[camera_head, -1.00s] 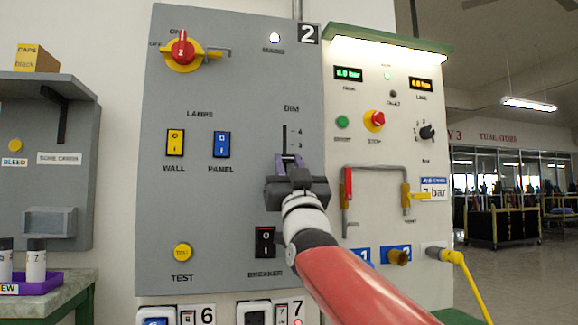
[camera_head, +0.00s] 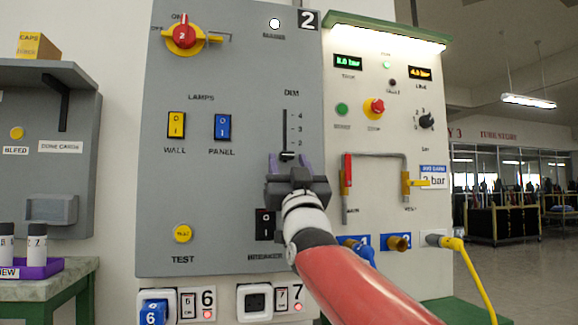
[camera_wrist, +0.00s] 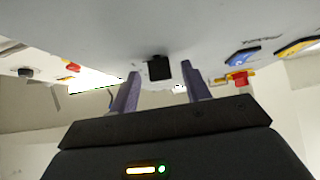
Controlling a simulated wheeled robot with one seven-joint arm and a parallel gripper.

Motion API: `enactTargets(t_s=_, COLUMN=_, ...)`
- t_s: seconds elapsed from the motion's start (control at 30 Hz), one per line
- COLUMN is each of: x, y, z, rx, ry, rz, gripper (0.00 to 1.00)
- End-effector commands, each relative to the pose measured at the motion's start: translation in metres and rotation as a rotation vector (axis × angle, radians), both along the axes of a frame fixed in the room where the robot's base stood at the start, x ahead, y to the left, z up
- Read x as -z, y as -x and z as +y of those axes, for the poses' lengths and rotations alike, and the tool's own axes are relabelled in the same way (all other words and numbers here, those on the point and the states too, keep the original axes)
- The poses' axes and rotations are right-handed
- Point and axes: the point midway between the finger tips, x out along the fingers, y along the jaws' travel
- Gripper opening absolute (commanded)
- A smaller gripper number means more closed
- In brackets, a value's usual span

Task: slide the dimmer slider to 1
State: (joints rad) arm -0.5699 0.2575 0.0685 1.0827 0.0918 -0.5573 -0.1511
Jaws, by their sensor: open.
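The dimmer slider's slot (camera_head: 285,125) runs upright under the DIM label on the grey panel, with marks 4, 3 and 2 readable beside it. Its dark knob (camera_head: 287,156) sits below the 2 mark. A label at the knob's height is not visible; my gripper's finger is close there. My gripper (camera_head: 289,165) is open, its purple fingers just below and to either side of the knob. In the wrist view the black knob (camera_wrist: 160,68) shows between the two spread fingers (camera_wrist: 160,85), with gaps on both sides.
The blue panel switch (camera_head: 222,127) and yellow wall switch (camera_head: 176,125) are to the left. A red-handled pipe valve (camera_head: 347,175) is close on the right.

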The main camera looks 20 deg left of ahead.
Motion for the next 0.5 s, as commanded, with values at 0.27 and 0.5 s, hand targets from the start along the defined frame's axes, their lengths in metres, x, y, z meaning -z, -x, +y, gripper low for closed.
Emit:
enactTargets(t_s=0.27, x=0.027, y=0.021, z=-0.013, rx=0.001, ry=0.001, rz=0.0, gripper=0.47)
enactTargets(t_s=0.5, x=0.051, y=0.042, z=-0.025, rx=0.0, ry=0.001, rz=0.001, gripper=0.47)
